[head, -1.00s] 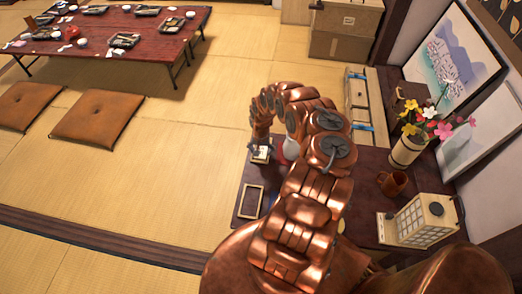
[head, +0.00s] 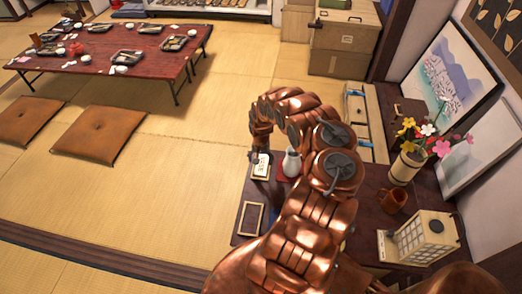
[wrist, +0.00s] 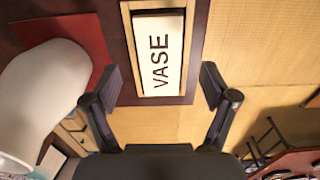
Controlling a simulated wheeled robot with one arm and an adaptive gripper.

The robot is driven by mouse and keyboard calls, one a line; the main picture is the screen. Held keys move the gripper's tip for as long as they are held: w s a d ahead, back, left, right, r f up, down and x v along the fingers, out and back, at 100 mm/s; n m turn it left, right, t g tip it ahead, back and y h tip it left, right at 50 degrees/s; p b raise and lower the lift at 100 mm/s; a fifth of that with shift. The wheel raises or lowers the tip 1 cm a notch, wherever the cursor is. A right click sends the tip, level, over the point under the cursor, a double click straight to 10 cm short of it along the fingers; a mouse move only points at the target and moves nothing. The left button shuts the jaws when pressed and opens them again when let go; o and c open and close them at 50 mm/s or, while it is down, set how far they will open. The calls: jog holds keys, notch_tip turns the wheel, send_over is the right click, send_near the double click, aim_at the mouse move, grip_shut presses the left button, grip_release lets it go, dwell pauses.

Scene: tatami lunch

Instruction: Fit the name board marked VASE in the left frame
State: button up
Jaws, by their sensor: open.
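The white name board marked VASE (wrist: 160,50) lies inside a light wooden frame (wrist: 128,28) in the wrist view. It looks flat within the rim; its lower end is close to the frame's end. In the head view the board (head: 262,164) is at the far end of the dark table. A second, empty frame (head: 251,219) lies nearer. My gripper (wrist: 161,82) is open, with its fingertips apart on either side of the board's lower end and nothing between them that looks held. In the head view my arm partly hides the fingers.
A white vase (head: 291,163) stands on a red mat (wrist: 85,35) close to the board. A flower pot (head: 404,168), a brown mug (head: 392,200) and a lantern (head: 425,240) stand to the right.

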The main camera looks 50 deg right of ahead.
jog(key=shift+r, duration=3.45)
notch_tip(320, 180, up, 10)
jog(key=g+h, duration=0.2)
send_over(261, 168)
jog(key=s+d, duration=0.3)
jog(key=s+a+r+n+h, duration=0.1)
jog(key=a+r, duration=0.2)
jog(key=r, duration=0.5)
jog(key=s+a+r+n, duration=0.1)
jog(key=a+r, duration=0.1)
jog(key=r, duration=0.6)
jog(key=s+a+r+n, duration=0.1)
jog(key=s+a+r, duration=0.4)
jog(key=a+r, duration=0.7)
jog(key=s+a+r+n+y, duration=0.3)
jog(key=s+a+n, duration=0.5)
jog(key=s+a, duration=1.2)
jog(key=a, duration=0.3)
jog(key=shift+a+r, duration=0.15)
